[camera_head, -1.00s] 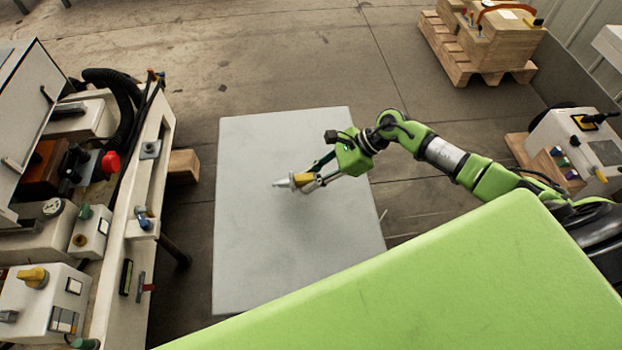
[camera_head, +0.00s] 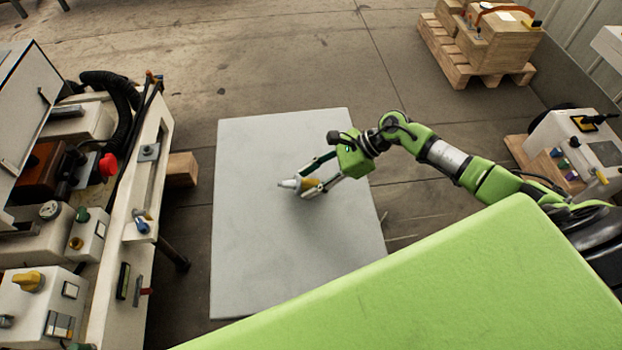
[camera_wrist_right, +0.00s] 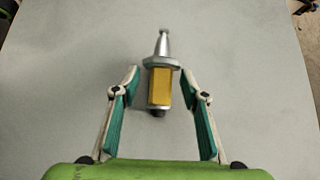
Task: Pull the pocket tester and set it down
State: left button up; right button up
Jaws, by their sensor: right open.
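The pocket tester has a yellow body and a silver collar and tip. In the head view the tester (camera_head: 309,185) is over the grey table (camera_head: 255,250), its tip pointing left. My right gripper (camera_head: 307,180) is open around it, one finger on either side. In the right wrist view the tester (camera_wrist_right: 160,88) shows between the spread fingers of the gripper (camera_wrist_right: 161,72), with visible gaps at both sides. Whether the tester fully touches the table top is hard to tell. My left gripper is not in view.
A machine (camera_head: 135,210) with knobs, switches and a red button stands at the left, past a floor gap. Wooden blocks on a pallet (camera_head: 475,60) are at the back right. A control box (camera_head: 580,145) is at the right. The table around the tester is clear.

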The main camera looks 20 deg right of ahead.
jog(key=shift+d, duration=0.15)
jog(key=v, duration=1.1)
jog(key=shift+d+r, duration=0.25)
jog(key=shift+r, duration=0.05)
jog(key=shift+s, duration=0.15)
